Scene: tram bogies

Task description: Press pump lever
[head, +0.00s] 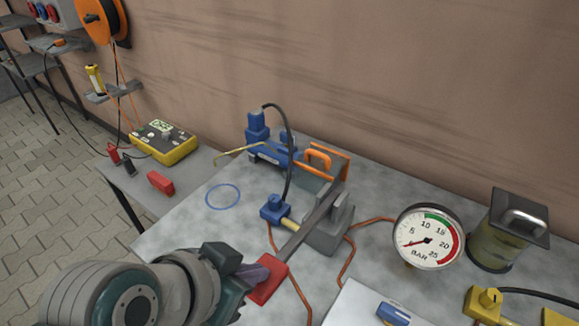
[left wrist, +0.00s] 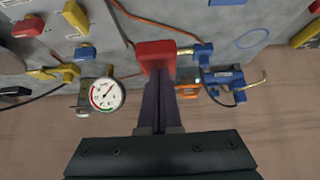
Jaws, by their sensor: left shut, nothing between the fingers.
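The pump lever (head: 312,228) is a long grey bar sloping down from the grey pump block (head: 328,229) to a red grip (head: 268,285) at its near end. The red grip also shows in the left wrist view (left wrist: 155,54), right at my fingertips. My left gripper (head: 256,273) is shut and empty, its dark purple fingers together at the red grip; I cannot tell if they touch it. The round pressure gauge (head: 430,228) has its needle near the low end of the scale. My right gripper is not in view.
A blue tool (head: 268,150) with a hose stands behind the lever. A glass container (head: 500,245) stands at the right, and a yellow meter (head: 163,142) at the left. Orange lines run over the grey bench (head: 180,235), which is clear around a blue ring (head: 222,196).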

